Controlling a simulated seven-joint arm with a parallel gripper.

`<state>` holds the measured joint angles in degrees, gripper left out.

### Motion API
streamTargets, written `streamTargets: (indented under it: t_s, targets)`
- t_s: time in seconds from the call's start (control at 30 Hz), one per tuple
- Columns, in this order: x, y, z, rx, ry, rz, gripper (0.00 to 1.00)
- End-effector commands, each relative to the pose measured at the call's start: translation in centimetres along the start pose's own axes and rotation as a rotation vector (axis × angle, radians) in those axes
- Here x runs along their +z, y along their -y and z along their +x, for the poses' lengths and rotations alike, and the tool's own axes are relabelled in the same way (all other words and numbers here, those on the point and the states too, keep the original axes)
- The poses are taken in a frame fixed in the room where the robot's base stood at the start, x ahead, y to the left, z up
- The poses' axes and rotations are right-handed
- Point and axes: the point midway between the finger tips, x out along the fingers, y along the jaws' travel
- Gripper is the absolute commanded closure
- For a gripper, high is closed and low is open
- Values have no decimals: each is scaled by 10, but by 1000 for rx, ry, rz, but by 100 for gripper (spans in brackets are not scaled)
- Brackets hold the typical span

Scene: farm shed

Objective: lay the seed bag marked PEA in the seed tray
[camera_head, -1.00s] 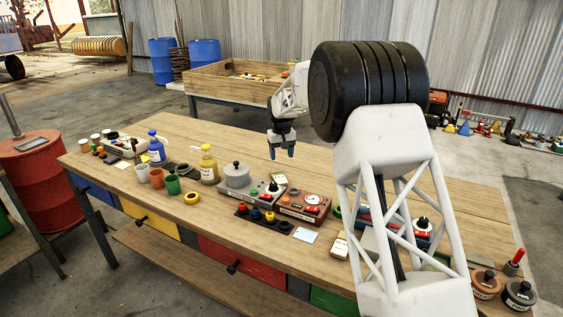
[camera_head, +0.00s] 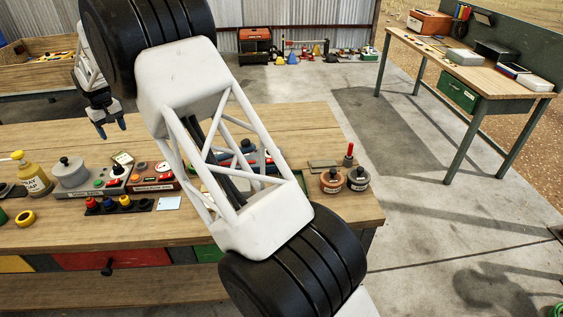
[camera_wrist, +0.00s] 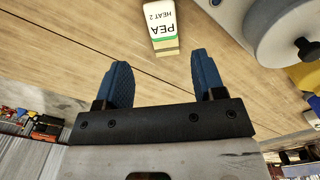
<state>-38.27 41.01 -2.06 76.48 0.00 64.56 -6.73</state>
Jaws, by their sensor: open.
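The seed bag marked PEA (camera_wrist: 163,28) lies on the wooden table in the wrist view. It is a small pale packet with a green band and the words "PEA" and "HEAT 2". My gripper (camera_head: 111,128) is open and empty above the table, behind that packet in the head view. In the wrist view, the bag shows beyond the two blue fingers (camera_wrist: 163,78), apart from them. I cannot make out the seed tray for certain.
A grey pot with a black knob (camera_head: 69,172) stands beside the packet. A red-brown control box (camera_head: 152,177) and a strip of coloured knobs (camera_head: 118,205) are close by. Two lidded jars (camera_head: 333,181) stand at the table's right end. A second workbench (camera_head: 470,78) stands right.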

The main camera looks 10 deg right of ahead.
Motion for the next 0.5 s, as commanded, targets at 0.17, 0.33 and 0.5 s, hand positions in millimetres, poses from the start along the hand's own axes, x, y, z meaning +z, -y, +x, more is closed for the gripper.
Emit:
streamTargets:
  t_s: [0.17,0.33,0.5]
  targets:
    - [2,-2,-3,0,-1,3,37]
    - [15,-15,-15,1,-6,18,37]
    - [43,-38,-40,3,-15,49,37]
